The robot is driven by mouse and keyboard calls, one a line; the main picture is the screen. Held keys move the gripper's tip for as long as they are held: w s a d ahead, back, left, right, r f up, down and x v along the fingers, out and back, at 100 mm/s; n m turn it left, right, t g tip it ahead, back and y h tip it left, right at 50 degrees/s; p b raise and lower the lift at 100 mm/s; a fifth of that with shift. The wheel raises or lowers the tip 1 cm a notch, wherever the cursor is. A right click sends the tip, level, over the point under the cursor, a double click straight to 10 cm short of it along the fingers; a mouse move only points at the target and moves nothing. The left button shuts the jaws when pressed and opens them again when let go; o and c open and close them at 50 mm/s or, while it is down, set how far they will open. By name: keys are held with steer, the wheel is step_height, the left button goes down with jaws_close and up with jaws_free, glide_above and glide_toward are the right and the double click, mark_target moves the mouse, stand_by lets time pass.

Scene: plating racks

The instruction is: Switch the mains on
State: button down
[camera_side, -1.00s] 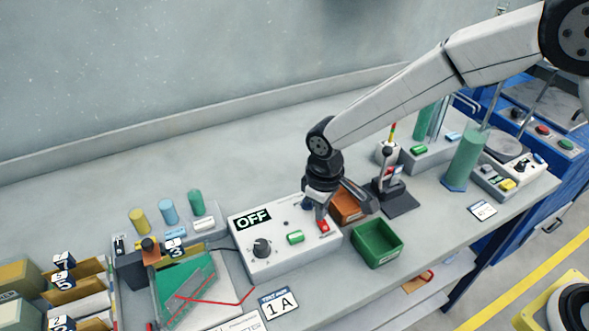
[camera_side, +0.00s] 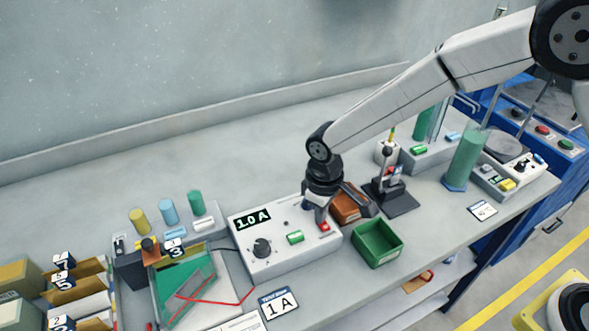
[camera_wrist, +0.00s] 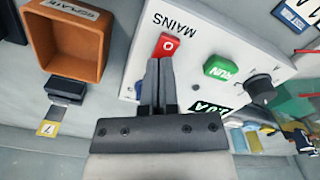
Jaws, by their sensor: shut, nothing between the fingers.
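The white power supply box (camera_side: 279,262) stands on the bench, and its display (camera_side: 252,219) reads 1.0 A. The red mains switch (camera_side: 324,227) is at the right of its top. In the wrist view the red switch (camera_wrist: 169,45), marked O, sits beside the word MAINS. My gripper (camera_side: 320,220) is shut and empty, with its fingertips (camera_wrist: 160,62) at the switch and hiding part of it. I cannot tell whether they touch it. A green RUN button (camera_wrist: 223,67) and a dark knob (camera_wrist: 262,88) are on the same face.
A green bin (camera_side: 377,243) stands right of the box, with a brown bin (camera_side: 346,206) behind it. A small stand (camera_side: 396,197) is further right. The bench behind is clear.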

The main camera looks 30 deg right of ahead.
steer(key=shift+r, duration=3.45)
steer(key=s+d+m+t, duration=0.1)
steer(key=s+d+m, duration=0.2)
steer(key=s+d, duration=0.3)
steer(key=s+d+m+t, duration=0.1)
steer(key=s+d+m, duration=0.2)
steer(key=s+d, duration=0.4)
steer(key=d, duration=0.8)
steer(key=shift+d+t, duration=0.3)
steer(key=shift+d, duration=0.1)
